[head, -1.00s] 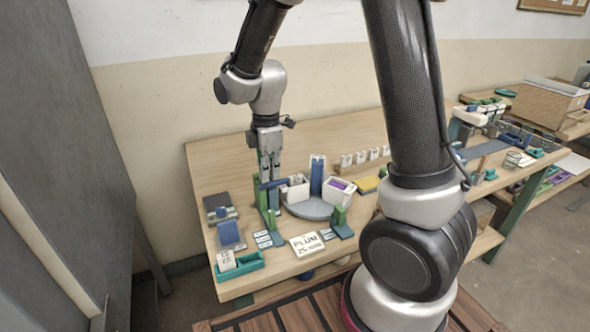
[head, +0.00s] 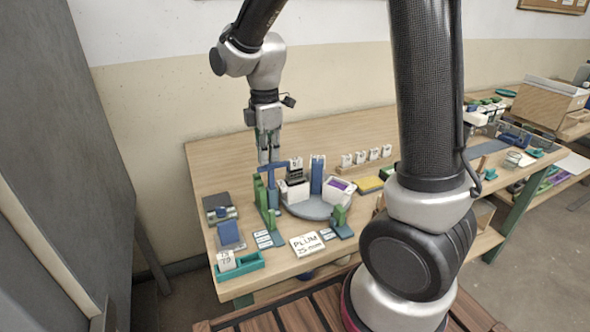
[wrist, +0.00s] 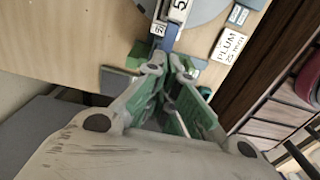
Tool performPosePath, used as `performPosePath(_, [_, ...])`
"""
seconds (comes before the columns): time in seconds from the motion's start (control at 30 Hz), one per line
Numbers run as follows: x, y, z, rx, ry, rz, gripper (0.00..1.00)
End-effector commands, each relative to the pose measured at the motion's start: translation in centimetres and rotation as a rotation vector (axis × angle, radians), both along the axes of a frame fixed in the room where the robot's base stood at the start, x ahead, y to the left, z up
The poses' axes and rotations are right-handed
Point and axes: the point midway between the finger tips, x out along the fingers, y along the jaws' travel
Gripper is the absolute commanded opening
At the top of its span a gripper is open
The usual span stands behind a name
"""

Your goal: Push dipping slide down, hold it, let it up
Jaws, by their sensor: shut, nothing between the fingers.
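The dipping slide is a blue T-shaped bar (head: 272,168) on a green post (head: 261,195), standing at the left of the grey turntable (head: 300,210). The slide is raised. A tile (head: 296,163), pale on top and dark lower down, is above the left white bucket (head: 294,191). My gripper (head: 268,157) is shut and empty, pointing down just over the slide's top; I cannot tell whether it touches. In the wrist view my fingers (wrist: 170,68) are close together, with part of the blue slide (wrist: 171,34) beyond them.
A second white bucket (head: 338,190) with purple glaze stands at the right on the turntable, beside a blue upright (head: 317,175). A PLUM card (head: 306,244) lies in front. A teal tray (head: 240,265) is at the front left. Several numbered tiles (head: 361,157) stand behind.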

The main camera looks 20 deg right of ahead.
Motion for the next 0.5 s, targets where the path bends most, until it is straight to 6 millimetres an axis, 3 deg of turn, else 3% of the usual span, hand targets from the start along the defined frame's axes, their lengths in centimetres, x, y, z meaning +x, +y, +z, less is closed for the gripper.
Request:
performPosePath(0.17, [0.1, 0.0, 0.8, 0.001, -0.003, 0.000, 0.00])
performPosePath(0.5, [0.1, 0.0, 4.3, 0.001, -0.002, 0.000, 0.00])
